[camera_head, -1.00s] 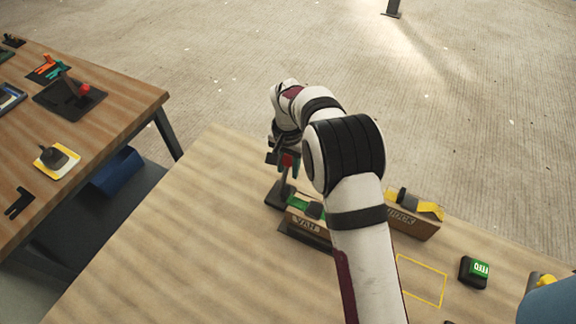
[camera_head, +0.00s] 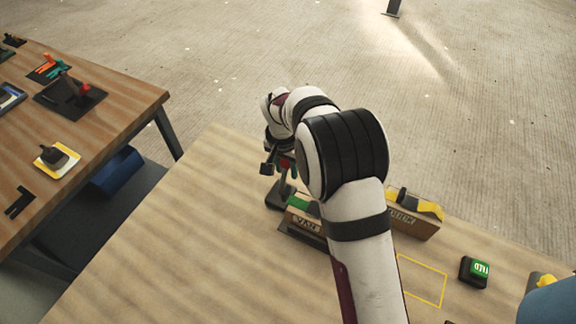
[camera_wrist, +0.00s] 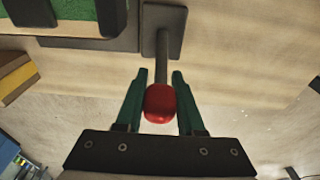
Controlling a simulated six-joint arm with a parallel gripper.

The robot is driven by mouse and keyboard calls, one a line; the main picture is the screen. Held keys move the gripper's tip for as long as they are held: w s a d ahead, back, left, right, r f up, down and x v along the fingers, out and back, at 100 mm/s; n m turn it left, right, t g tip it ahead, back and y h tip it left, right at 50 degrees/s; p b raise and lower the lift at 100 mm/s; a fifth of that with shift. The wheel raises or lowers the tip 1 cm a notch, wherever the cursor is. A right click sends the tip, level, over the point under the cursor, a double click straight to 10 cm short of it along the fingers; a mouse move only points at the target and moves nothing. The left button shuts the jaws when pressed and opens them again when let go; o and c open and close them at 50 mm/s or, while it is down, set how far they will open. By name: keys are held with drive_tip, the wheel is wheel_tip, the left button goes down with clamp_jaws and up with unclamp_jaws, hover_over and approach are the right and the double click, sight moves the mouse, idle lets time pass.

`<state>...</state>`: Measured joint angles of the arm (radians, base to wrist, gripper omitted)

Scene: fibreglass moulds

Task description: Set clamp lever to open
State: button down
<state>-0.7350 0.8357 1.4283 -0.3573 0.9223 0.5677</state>
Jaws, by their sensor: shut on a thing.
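The clamp lever (camera_wrist: 161,104) has a red knob on a dark grey stem that rises from a dark base plate. In the wrist view the knob sits between the two green fingers of my gripper (camera_wrist: 161,82), which is shut on it. In the head view the lever's dark base (camera_head: 278,196) stands at the back edge of the near table. My gripper (camera_head: 280,164) is above that base, partly hidden by my wrist. Only a little red of the knob shows there.
Right of the lever stands a labelled block with a green top (camera_head: 303,223), partly behind my arm. A brown box with a yellow strap (camera_head: 413,218) and a green-topped block (camera_head: 474,271) are further right. The near table's left part is clear.

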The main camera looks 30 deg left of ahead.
sight(282, 182)
drive_tip(key=shift+s+r+t, duration=0.25)
drive_tip(key=shift+s+t, duration=0.25)
drive_tip(key=shift+t, duration=0.2)
drive_tip(key=shift+s+r, duration=0.25)
drive_tip(key=shift+s, duration=1)
drive_tip(key=c, duration=0.5)
unclamp_jaws()
drive_tip(key=v, duration=1.5)
drive_tip(key=shift+s+r, duration=0.15)
drive_tip(key=shift+r, duration=0.15)
